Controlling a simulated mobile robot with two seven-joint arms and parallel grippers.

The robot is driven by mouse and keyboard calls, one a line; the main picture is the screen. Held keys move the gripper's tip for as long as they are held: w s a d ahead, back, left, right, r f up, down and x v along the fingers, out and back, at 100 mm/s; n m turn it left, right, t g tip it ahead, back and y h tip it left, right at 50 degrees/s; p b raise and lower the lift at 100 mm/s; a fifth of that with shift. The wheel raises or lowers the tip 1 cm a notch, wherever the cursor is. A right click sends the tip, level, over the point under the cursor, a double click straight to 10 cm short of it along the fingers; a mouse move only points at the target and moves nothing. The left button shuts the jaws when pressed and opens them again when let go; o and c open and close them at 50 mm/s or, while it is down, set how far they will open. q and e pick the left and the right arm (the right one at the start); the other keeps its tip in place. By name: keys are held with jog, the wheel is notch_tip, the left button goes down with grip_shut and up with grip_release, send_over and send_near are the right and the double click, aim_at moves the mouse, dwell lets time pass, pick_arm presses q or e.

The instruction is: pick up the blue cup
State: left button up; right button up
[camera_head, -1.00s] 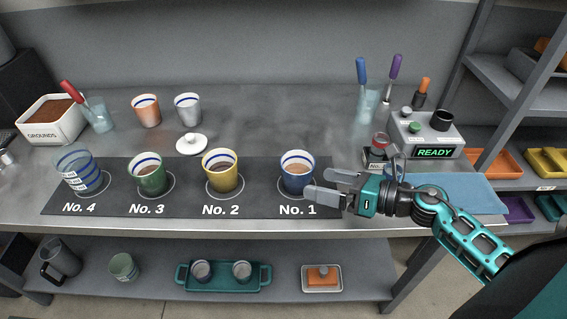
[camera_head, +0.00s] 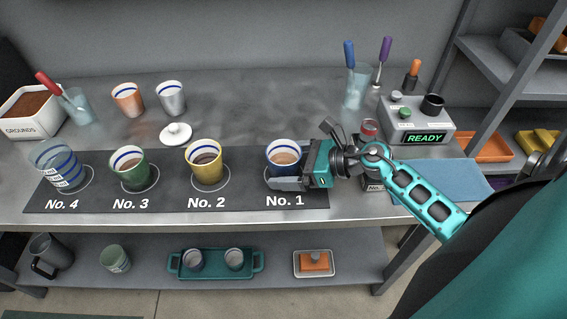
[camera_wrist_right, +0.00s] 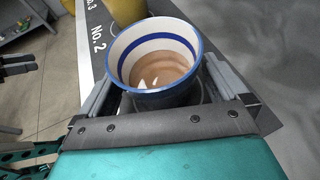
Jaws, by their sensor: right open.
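The blue cup (camera_head: 283,155) stands upright at the No. 1 spot on the dark mat, with brown liquid inside. In the right wrist view the cup (camera_wrist_right: 156,55) shows a white inside with blue bands and sits between the two fingers. My right gripper (camera_head: 290,167) is open around the cup, one finger in front of it and one behind. In the wrist view the fingers of the right gripper (camera_wrist_right: 160,88) lie on either side of the cup; contact is not clear. My left gripper is not in the head view.
A small jar with a red lid (camera_head: 369,130) and a READY device (camera_head: 418,122) are close to my right arm.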

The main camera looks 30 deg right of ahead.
jog(key=shift+w+a+f, duration=0.2)
jog(key=shift+w+a, duration=0.15)
jog(key=shift+w, duration=0.1)
jog(key=c, duration=1.3)
jog(key=shift+o, duration=0.2)
jog(key=shift+r, duration=0.15)
jog(key=shift+r+p, duration=0.35)
jog(key=shift+r, duration=0.65)
notch_tip(320, 180, up, 18)
jog(key=p, duration=0.2)
jog(key=shift+f, duration=0.15)
